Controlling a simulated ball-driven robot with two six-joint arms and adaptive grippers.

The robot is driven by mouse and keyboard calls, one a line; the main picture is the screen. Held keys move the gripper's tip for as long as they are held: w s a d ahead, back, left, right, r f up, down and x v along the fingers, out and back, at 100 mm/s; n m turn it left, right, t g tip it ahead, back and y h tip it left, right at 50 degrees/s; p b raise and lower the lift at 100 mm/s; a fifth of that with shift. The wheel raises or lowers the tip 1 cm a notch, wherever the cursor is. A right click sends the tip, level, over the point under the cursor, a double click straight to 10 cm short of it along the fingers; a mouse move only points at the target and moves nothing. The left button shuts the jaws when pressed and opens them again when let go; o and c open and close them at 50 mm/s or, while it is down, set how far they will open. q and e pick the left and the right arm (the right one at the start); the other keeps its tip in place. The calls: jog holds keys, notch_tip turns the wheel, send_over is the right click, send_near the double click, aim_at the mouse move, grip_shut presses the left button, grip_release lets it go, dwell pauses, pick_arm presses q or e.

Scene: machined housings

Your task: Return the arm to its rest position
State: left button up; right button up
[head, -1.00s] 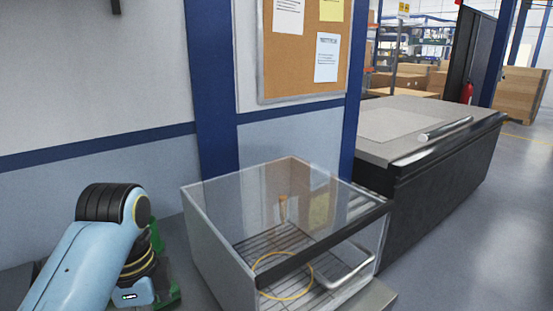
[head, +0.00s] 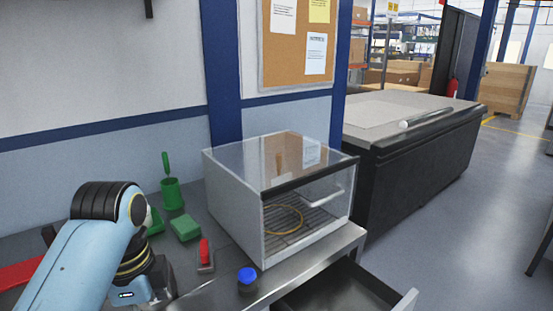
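My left arm (head: 85,250) comes in from the lower left, a light blue link with a black elbow joint. Its wrist (head: 140,265), with dark and yellow rings and a small lit display, points down over the bench. The fingers of my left gripper do not show. My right arm and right gripper are out of view.
A clear-topped box (head: 275,215) with a rack and a yellow ring stands on the bench. Near the arm are a green cup (head: 172,194), a green block (head: 185,228), a red-topped item (head: 205,255) and a blue-capped item (head: 247,278). A drawer (head: 345,290) stands open in front.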

pick_arm(q)
jog(key=s+a+f+n+b, duration=0.3)
jog(key=s+f, duration=0.9)
jog(key=f, duration=0.8)
jog(key=s+a+f+n+b, duration=0.4)
jog(key=s+f+n+b, duration=0.3)
jog(key=f, duration=1.4)
jog(key=s+a+f+n+b, duration=0.3)
jog(key=s+f+b, duration=1)
jog(key=s+f, duration=0.6)
jog(key=shift+s+a+f+n+t+y, duration=0.3)
jog(key=shift+f+n+t+y, duration=0.1)
jog(key=shift+f+n, duration=0.5)
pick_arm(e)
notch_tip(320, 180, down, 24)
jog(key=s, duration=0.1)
pick_arm(q)
jog(key=shift+w, duration=0.1)
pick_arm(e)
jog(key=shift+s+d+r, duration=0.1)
